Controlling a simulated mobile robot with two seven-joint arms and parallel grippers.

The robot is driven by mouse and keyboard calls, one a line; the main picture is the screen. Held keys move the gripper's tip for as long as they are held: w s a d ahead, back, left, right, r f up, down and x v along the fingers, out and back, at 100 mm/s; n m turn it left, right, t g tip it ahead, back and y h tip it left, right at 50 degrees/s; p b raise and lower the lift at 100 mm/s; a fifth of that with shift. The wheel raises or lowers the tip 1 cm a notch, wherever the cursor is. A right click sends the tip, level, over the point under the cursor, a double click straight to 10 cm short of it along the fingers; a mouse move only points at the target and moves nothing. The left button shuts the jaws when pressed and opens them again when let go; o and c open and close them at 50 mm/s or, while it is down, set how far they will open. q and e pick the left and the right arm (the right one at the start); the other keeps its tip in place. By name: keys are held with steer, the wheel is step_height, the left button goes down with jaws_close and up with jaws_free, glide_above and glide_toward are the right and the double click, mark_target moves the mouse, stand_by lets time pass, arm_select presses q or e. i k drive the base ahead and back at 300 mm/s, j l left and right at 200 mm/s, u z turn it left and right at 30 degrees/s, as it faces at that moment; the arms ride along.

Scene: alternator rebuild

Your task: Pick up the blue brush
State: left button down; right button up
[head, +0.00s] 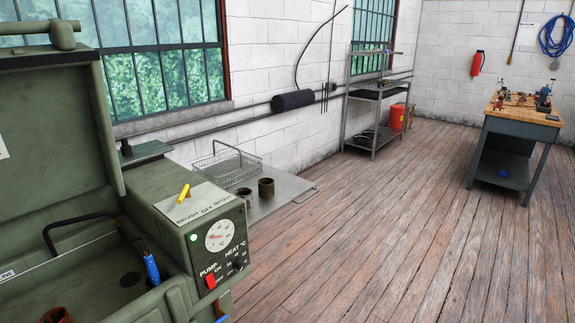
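A blue cylindrical piece (151,269), which looks like the brush handle, stands slightly tilted inside the green parts washer (175,225) at the lower left. A thin dark line or hose runs from its top; its lower end and any bristles are hard to make out. Neither of my grippers is in view.
The washer's raised lid (60,130) stands at the left. Its front panel carries a gauge (219,235), a red pump switch (210,281) and a yellow lever (184,193) on top. A metal side shelf (285,190) holds a wire basket (228,166) and dark cups. Wooden floor (390,240) is clear right of the washer.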

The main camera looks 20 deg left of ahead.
mark_target(153, 273)
steer(key=u, duration=1.55)
